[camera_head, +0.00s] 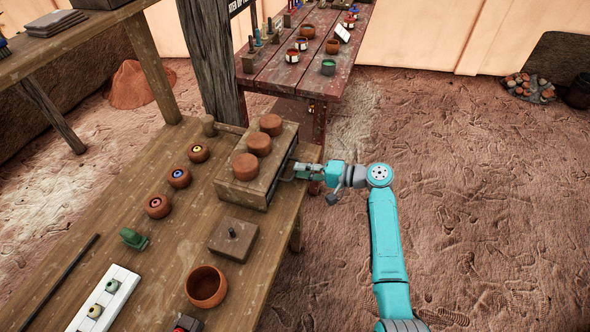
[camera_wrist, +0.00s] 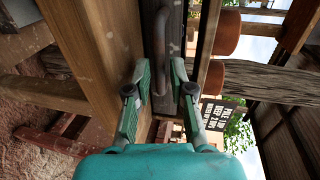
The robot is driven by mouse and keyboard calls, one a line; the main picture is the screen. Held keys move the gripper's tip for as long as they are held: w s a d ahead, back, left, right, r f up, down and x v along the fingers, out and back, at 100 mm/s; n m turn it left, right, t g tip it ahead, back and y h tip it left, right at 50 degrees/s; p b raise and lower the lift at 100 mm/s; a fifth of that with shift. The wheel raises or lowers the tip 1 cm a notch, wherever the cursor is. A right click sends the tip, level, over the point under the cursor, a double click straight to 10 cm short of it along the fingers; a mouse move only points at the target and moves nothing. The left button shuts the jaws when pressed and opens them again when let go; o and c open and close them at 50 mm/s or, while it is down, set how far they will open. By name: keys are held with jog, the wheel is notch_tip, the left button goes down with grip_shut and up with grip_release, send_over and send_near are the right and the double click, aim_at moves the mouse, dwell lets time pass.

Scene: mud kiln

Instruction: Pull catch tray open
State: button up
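The catch tray appears to be the dark-fronted drawer (camera_wrist: 177,35) in a wooden box (camera_head: 240,187) on the workbench. Its metal handle (camera_wrist: 162,45) is a curved bar, upright in the wrist view; in the head view it shows on the box's right side. My gripper (camera_head: 296,172) is at this side, level with the handle. In the wrist view my gripper (camera_wrist: 160,75) is open, one fingertip on each side of the handle's line, with a gap between them. Whether the fingers touch the handle I cannot tell. The drawer looks shut.
Three clay pots (camera_head: 258,144) stand on the box. Small clay pots with coloured centres (camera_head: 179,177), a square block with a peg (camera_head: 233,240) and a clay bowl (camera_head: 206,286) share the workbench (camera_head: 160,235). A red table (camera_head: 290,75) stands behind.

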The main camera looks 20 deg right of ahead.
jog(key=shift+x, duration=1.4)
grip_shut()
jog(key=f+v, duration=0.2)
jog(key=v, duration=1)
jog(key=shift+d+f, duration=0.15)
jog(key=shift+f, duration=0.15)
jog(key=shift+s, duration=0.15)
grip_release()
